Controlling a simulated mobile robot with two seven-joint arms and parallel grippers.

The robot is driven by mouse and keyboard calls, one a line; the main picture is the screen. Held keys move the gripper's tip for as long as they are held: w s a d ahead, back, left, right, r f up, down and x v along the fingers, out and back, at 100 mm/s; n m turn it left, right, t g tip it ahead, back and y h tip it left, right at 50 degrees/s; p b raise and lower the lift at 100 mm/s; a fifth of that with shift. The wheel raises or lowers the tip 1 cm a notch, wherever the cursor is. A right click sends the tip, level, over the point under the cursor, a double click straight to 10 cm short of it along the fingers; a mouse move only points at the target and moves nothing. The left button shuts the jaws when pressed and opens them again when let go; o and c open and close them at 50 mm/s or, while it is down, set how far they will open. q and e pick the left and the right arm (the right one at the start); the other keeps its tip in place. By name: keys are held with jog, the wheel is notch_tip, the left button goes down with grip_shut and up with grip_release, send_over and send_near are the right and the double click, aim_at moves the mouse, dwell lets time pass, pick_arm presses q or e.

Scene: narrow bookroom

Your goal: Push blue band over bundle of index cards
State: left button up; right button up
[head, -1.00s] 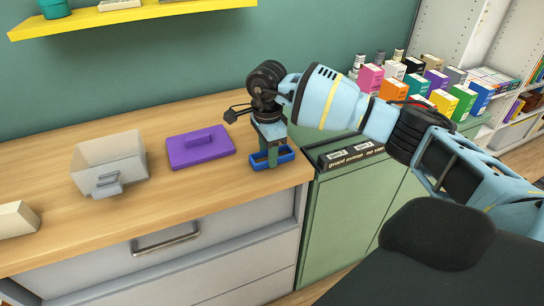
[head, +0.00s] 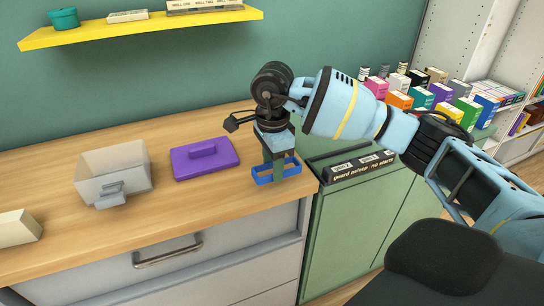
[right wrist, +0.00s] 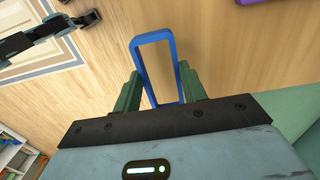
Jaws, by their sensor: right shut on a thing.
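The blue band (head: 264,179) is a rectangular open loop. My right gripper (head: 274,168) points down and is shut on it, near the front right corner of the wooden counter. In the right wrist view the band (right wrist: 139,68) sits between the two green fingers, its loop empty. A cream block (head: 16,228), which may be the bundle of index cards, lies on the counter at the far left, partly cut off by the picture edge. It is well apart from the band. My left gripper is not in view.
A translucent open bin (head: 112,175) and a purple lid with a handle (head: 206,160) stand between the cream block and my right gripper. A yellow shelf (head: 150,28) hangs above. Coloured boxes (head: 400,101) stand at the right. Bare counter lies along the front.

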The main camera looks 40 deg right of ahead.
jog(key=s+a+r, duration=0.1)
jog(key=s+a, duration=0.5)
jog(key=s, duration=0.3)
jog(key=shift+s+a, duration=0.15)
jog(key=shift+a, duration=0.05)
